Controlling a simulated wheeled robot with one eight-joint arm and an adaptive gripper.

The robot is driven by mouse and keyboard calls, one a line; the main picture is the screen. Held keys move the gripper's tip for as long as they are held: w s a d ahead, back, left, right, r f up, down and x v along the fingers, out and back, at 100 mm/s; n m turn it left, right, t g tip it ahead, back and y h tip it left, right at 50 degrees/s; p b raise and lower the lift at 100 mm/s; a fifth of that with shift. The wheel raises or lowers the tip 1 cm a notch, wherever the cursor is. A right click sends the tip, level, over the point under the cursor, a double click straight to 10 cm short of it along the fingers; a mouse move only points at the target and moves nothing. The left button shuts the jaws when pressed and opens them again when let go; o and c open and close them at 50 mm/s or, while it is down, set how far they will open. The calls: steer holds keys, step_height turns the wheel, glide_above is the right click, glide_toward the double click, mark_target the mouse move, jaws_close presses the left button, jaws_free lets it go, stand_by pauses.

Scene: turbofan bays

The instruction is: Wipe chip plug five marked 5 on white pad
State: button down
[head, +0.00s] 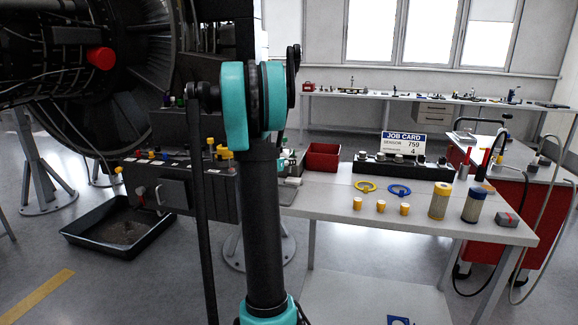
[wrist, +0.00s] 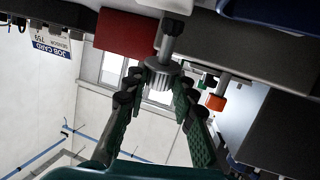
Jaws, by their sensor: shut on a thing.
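In the wrist view my gripper (wrist: 158,88) is shut on a grey ribbed knob with a dark stem, which looks like a chip plug (wrist: 162,74). No number can be read on it. The stem's far end meets or overlaps a small pale piece (wrist: 173,6); I cannot tell whether they touch, or whether this is the white pad.
A red bin (head: 323,157), a job card (head: 403,144), a dark rack (head: 403,167), yellow and blue rings, yellow caps and two canisters stand on the bench (head: 335,200). A dark box with labelled pieces (head: 165,188) is at left, above a black floor tray (head: 121,233).

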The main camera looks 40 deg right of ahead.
steer(key=shift+s+r, duration=0.1)
steer(key=shift+r, duration=3.25)
steer(key=shift+f, duration=3.55)
steer(key=shift+f, duration=0.35)
steer(key=shift+s, duration=0.1)
steer(key=shift+s+d+r, duration=0.1)
steer(key=shift+s+d, duration=0.45)
steer(key=shift+s, duration=0.05)
steer(key=shift+s+d, duration=0.5)
steer(key=shift+s, duration=0.1)
steer(key=shift+w+a+f, duration=0.2)
steer(key=shift+w+a, duration=0.35)
steer(key=shift+w, duration=0.1)
